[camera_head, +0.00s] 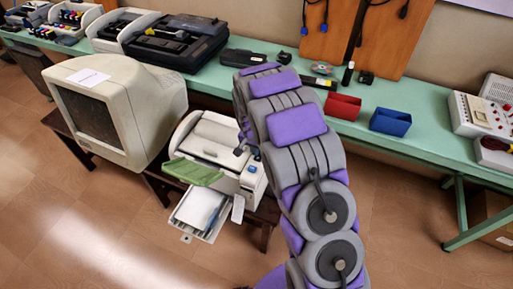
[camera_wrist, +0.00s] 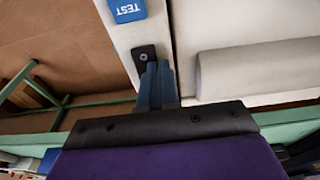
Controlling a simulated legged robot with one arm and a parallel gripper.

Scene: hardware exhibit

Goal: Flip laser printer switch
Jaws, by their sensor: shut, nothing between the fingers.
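The off-white laser printer (camera_head: 215,140) stands on a low dark stand in the head view, its paper trays out at the front. In the wrist view its pale casing (camera_wrist: 185,35) fills the upper part. A small black switch-like part (camera_wrist: 145,54) with a round mark sits on a pale strip, near a blue tag (camera_wrist: 127,10) reading TEST. My gripper (camera_wrist: 158,68) is shut and empty, its dark blue fingers together beside the black part, overlapping its lower right edge. I cannot tell whether they touch it. In the head view my arm hides part of the printer's right side.
A large beige CRT monitor (camera_head: 120,110) stands left of the printer. Behind is a long green bench (camera_head: 430,125) with a black printer (camera_head: 175,40), a red bin (camera_head: 343,106), a blue bin (camera_head: 390,121) and a control box (camera_head: 480,112). The floor in front is clear.

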